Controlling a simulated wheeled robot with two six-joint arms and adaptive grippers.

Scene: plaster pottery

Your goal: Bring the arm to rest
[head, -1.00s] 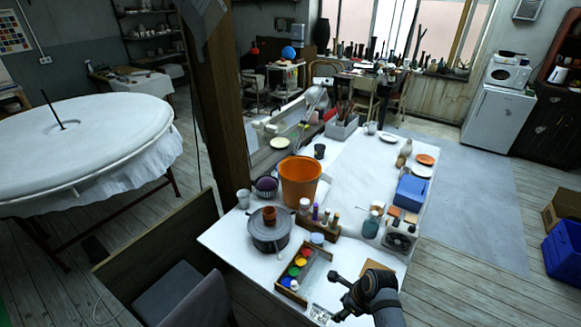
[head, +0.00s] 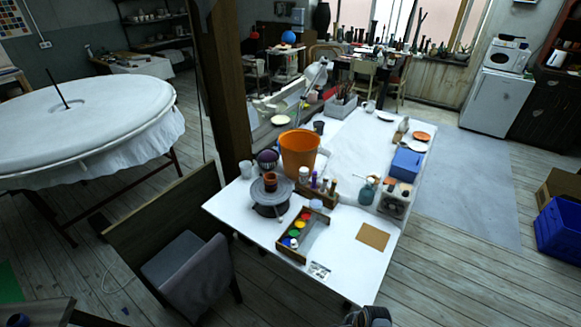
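The only arm part in view is a dark piece of my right arm at the bottom edge, right of centre. Its fingertips are not visible. My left gripper is not in view. The white work table (head: 345,240) stands in front of me. An orange bucket (head: 299,152) is behind the pot. A wooden tray of coloured paints (head: 303,238) lies at the near side. A flat brown square (head: 372,236) lies near the right edge.
A grey chair (head: 188,270) stands at the table's left. A blue box (head: 407,163) and jars line the right side. A large round white table (head: 85,120) is at the left, with a wooden post (head: 221,80) between.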

